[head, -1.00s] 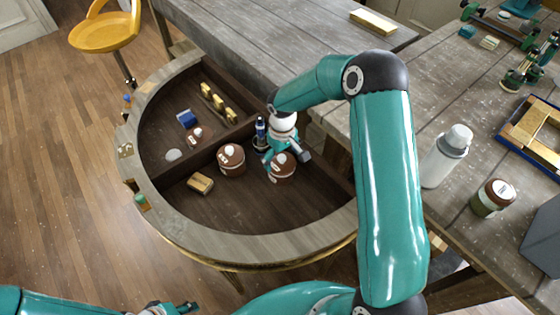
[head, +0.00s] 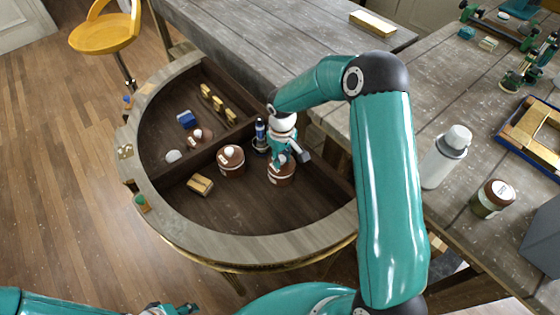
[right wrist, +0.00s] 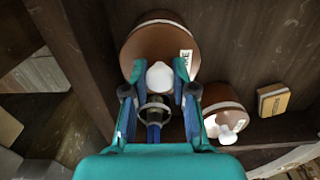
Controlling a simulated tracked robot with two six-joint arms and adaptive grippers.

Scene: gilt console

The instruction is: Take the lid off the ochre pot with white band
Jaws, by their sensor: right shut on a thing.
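The brown-ochre pot with a white band (head: 281,179) stands in the front compartment of the half-round console, under my right gripper (head: 280,162). In the right wrist view the pot (right wrist: 150,40) shows a white label, and its white lid knob (right wrist: 160,77) sits between the fingers. My right gripper (right wrist: 158,85) is shut on that knob. The gripper hides part of the lid in the head view; I cannot tell any gap between lid and pot. My left gripper (head: 178,308) is at the bottom edge, partly cut off, its opening unclear.
A similar brown pot (head: 231,162) with a white knob stands close to the left. A dark blue bottle (head: 260,132) stands close behind. A small wooden block (head: 200,184) lies further left. A divider and the raised rim (head: 240,245) bound the compartment; its front floor is clear.

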